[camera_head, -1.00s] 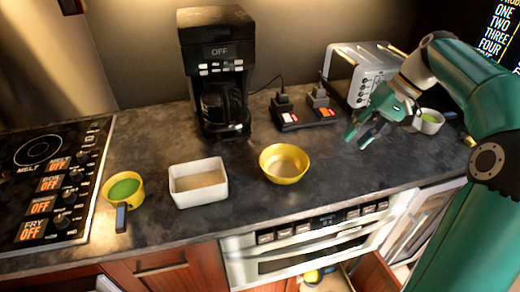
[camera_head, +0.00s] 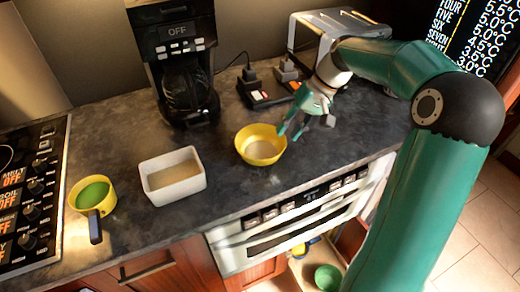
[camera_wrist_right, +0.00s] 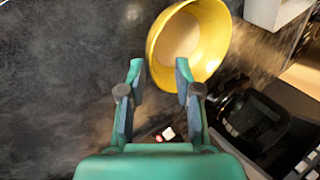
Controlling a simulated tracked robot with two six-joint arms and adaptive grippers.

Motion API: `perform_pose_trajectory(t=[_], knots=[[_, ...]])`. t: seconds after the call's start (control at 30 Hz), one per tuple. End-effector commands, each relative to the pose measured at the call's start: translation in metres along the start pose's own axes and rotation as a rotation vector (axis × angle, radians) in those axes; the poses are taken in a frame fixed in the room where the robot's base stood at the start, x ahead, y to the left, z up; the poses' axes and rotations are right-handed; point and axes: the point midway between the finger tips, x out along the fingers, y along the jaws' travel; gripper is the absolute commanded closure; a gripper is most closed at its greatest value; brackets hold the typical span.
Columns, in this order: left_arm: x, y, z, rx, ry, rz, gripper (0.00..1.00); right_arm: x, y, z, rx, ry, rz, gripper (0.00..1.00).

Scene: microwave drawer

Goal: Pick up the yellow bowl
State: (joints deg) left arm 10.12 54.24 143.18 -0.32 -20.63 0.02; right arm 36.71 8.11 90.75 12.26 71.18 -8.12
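The yellow bowl (camera_head: 261,146) sits upright on the dark counter, right of the white rectangular dish. My right gripper (camera_head: 291,135) is open at the bowl's right side, its fingers pointing toward the rim. In the right wrist view the yellow bowl (camera_wrist_right: 190,42) lies just beyond the tips of my right gripper (camera_wrist_right: 160,75), with one finger overlapping the bowl's edge in the picture. Nothing is between the fingers except bare counter and part of the rim. I cannot tell whether a finger touches the bowl. My left gripper is not in view.
A coffee maker (camera_head: 176,60) and a toaster (camera_head: 322,32) stand at the back. An open drawer below holds a green bowl (camera_head: 327,277).

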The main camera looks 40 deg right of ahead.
Motion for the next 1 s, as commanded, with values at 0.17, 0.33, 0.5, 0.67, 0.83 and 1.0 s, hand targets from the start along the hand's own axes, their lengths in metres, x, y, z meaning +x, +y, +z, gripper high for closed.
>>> perform_pose_trajectory(t=[0.17, 0.33, 0.5, 0.67, 0.83, 1.0], knots=[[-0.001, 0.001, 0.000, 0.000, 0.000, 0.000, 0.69, 0.009, 0.001, -0.001, 0.001, -0.002, 0.000, 0.67], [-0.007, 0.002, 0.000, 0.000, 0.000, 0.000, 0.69, 0.030, 0.005, -0.006, 0.002, -0.005, -0.001, 0.67], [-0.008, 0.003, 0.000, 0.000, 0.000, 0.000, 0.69, 0.051, 0.007, -0.007, 0.002, -0.003, -0.001, 0.67], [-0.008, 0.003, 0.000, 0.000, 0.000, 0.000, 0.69, 0.056, 0.007, -0.007, 0.003, 0.000, -0.001, 0.67], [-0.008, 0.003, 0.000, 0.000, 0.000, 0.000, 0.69, 0.056, 0.008, -0.007, 0.003, 0.001, 0.000, 0.72], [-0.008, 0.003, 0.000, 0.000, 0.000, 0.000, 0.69, 0.056, 0.008, -0.007, 0.004, 0.001, 0.000, 1.00]])
